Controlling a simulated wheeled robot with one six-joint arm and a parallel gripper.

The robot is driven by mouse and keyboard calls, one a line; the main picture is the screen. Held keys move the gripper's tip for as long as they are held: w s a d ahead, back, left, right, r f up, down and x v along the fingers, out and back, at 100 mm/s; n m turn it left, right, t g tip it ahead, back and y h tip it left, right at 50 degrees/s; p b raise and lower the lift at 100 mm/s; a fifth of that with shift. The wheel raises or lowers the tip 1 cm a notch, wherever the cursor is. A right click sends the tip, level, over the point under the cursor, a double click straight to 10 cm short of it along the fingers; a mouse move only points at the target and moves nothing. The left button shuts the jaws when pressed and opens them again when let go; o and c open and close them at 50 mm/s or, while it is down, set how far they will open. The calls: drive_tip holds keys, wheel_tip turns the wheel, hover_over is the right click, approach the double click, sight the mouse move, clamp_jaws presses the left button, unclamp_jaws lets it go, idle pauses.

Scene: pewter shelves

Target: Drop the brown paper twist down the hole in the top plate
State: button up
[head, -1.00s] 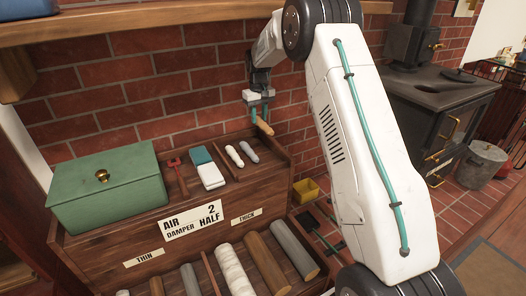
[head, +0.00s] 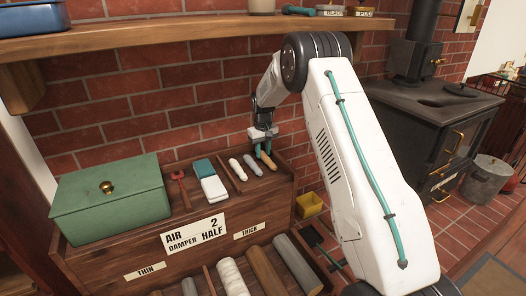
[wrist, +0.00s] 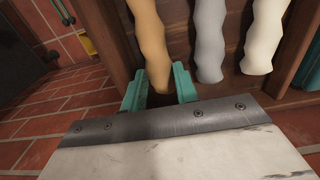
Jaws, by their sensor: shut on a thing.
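The brown paper twist (head: 268,160) is held by my gripper (head: 263,146) at the right end of the shelf-top tray, beside the grey and white twists. In the wrist view the tan twist (wrist: 150,40) runs between the teal fingers of my gripper (wrist: 159,88), which are shut on it. Whether it touches the tray is unclear. The black stove's top plate (head: 400,97) is at the right. A dark round opening (head: 430,101) shows in it, beside a loose black lid (head: 460,89). My arm stands between tray and stove in the head view.
A grey twist (head: 253,164) and a white twist (head: 237,169) lie close to the gripper. A green box (head: 110,205) and a white-and-teal box (head: 213,187) are further left. A wooden shelf (head: 180,38) runs above. A metal bucket (head: 488,174) stands right of the stove.

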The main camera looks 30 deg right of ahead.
drive_tip(key=shift+f, duration=0.1)
drive_tip(key=o, duration=0.9)
drive_tip(key=shift+o, duration=0.2)
